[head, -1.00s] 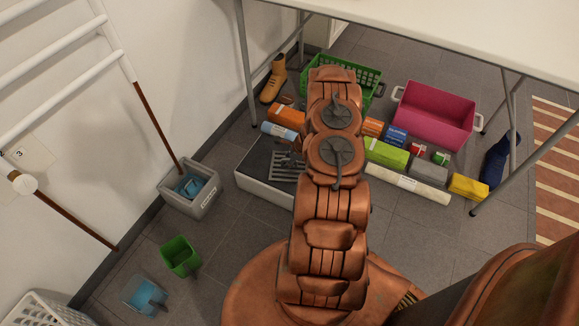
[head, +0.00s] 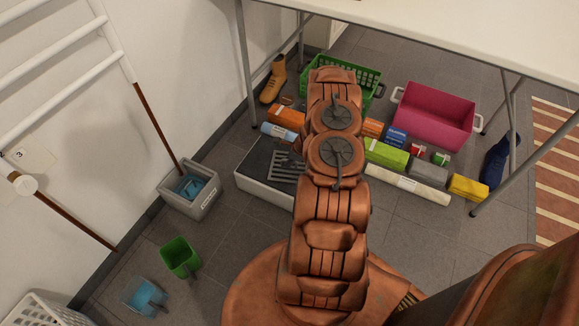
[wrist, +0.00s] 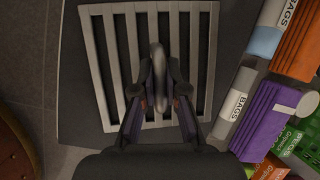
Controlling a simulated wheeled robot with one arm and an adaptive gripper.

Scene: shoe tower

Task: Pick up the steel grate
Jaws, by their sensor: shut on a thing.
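The steel grate (wrist: 193,25) is a light grey square with parallel bars and dark slots. In the wrist view it fills the upper middle, lying over a dark surface. My gripper (wrist: 159,94) is over the middle of the grate, its two fingers closed around an upright loop-like handle (wrist: 158,55) on it. In the head view the grate (head: 286,168) shows at the right part of the dark-topped white box (head: 262,192), partly hidden by my arm. I cannot tell whether the grate is clear of the box.
Boxes and rolls marked BAGS (wrist: 235,104) lie close to the right of the box. A green basket (head: 362,80) and a pink bin (head: 436,115) stand behind. A grey bucket (head: 190,190) stands at left. A white table (head: 450,35) overhangs the area.

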